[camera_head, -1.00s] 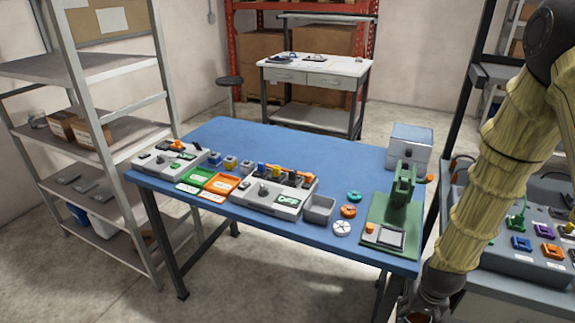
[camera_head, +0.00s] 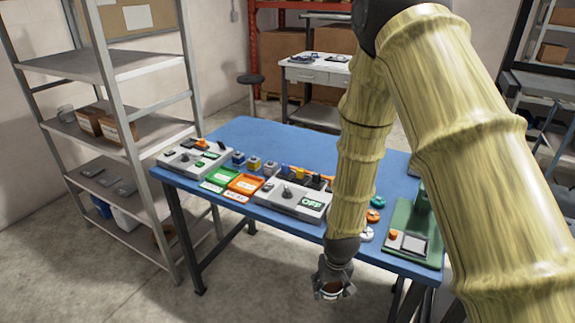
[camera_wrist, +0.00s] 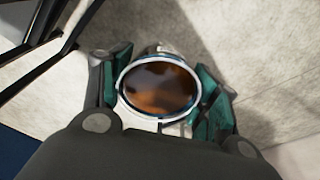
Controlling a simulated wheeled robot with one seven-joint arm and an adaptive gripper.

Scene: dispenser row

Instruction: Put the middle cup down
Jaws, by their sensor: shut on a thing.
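My gripper (camera_head: 333,289) hangs low in front of the blue table's near edge, over the floor. In the wrist view its fingers (camera_wrist: 158,95) close on both sides of a round cup (camera_wrist: 158,86) with a pale rim and a shiny brown inside. The cup's opening faces the wrist camera. In the head view only a small part of the cup (camera_head: 333,290) shows between the fingers. Whether it is the middle cup cannot be told, and no other cups are clearly seen.
A metal shelf (camera_head: 105,62) stands at left. The table's back strip is clear.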

